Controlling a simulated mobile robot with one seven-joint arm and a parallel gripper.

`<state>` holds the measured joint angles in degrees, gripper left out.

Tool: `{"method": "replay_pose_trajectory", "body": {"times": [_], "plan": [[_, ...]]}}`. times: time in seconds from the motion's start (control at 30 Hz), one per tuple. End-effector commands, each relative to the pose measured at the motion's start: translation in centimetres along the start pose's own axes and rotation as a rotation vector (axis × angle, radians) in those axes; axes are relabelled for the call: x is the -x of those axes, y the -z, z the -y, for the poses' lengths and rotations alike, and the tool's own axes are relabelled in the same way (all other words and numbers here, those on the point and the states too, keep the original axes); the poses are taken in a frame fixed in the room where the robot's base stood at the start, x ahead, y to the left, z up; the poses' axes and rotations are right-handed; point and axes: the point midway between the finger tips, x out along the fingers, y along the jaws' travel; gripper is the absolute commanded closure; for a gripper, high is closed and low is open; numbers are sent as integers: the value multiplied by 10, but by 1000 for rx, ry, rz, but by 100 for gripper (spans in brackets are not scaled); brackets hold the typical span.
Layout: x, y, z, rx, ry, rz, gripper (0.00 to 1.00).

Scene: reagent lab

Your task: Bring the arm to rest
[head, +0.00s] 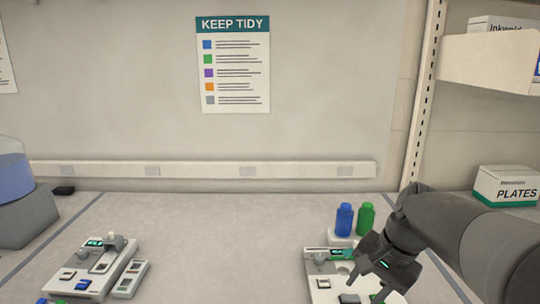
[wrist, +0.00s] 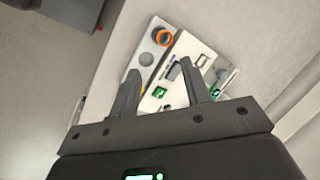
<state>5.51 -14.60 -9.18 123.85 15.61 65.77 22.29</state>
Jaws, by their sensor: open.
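My gripper (head: 367,283) is at the lower right of the head view, at the end of my dark arm. It hangs over or in front of a white device (head: 318,268) on the bench. In the wrist view my gripper (wrist: 160,88) shows two dark fingers spread apart with nothing held between them. Beyond the fingers lies a white panel (wrist: 196,50) with green and dark parts. I cannot tell how high the fingertips are above it.
A blue bottle (head: 344,220) and a green bottle (head: 365,219) stand behind the right device. Another white device (head: 92,268) is at the left. A PLATES box (head: 507,186) sits at the right, below a shelf (head: 490,66). The middle of the bench is clear.

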Motion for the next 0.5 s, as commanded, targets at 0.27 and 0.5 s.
{"method": "replay_pose_trajectory", "body": {"times": [0.27,0.5], "plan": [[7,-64,-18,420,-38,-204,56],[5,-96,-34,705,-93,-354,56]]}}
